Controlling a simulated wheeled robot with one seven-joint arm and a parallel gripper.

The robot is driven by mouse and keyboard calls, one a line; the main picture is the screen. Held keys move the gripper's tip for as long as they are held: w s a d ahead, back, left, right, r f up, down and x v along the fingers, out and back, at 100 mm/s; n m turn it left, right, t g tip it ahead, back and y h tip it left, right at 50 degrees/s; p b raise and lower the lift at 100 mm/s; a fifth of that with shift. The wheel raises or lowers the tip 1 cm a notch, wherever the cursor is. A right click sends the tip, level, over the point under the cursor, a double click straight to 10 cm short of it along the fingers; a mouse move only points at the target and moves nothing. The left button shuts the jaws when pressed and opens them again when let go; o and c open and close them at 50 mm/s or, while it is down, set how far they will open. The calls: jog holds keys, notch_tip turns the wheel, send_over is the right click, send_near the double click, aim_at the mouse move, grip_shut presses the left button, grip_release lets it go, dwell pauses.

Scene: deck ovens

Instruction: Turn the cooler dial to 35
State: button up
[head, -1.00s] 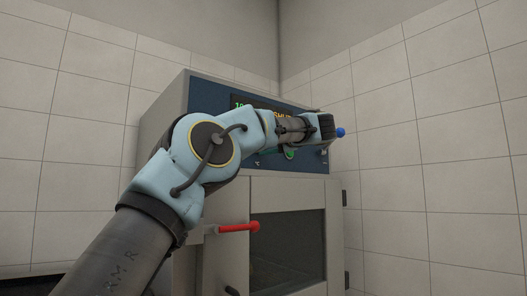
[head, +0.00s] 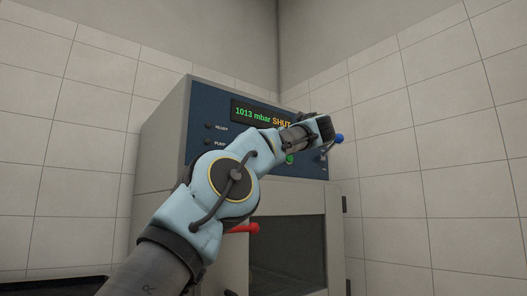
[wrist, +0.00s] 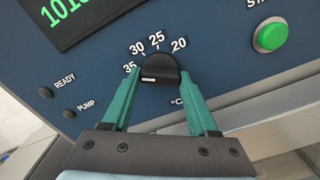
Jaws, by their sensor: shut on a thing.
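The cooler dial (wrist: 160,68) is a black knob on the dark blue panel in the wrist view. The marks 35, 30, 25 and 20 run around its upper side from left to right, and a partly covered "°C" is at its lower right. A short white mark shows at the knob's lower left, near the 35 side; the exact reading is hard to tell. My gripper (wrist: 160,78) has its teal fingers on either side of the knob and is shut on it. In the head view my arm hides the dial.
The panel display (head: 262,115) reads "1013 mbar SHUT". A green button (wrist: 270,36) is right of the dial; READY and PUMP lamps are left. A blue-ended lever (head: 339,137) juts out at the panel's right. A red handle (head: 243,228) is below, partly behind my arm.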

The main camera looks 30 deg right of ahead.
dwell(0.5)
jog(key=o, duration=1.3)
jog(key=shift+o, duration=0.2)
jog(key=s+d+b, duration=0.2)
jog(key=s, duration=0.8)
jog(key=shift+s, duration=0.3)
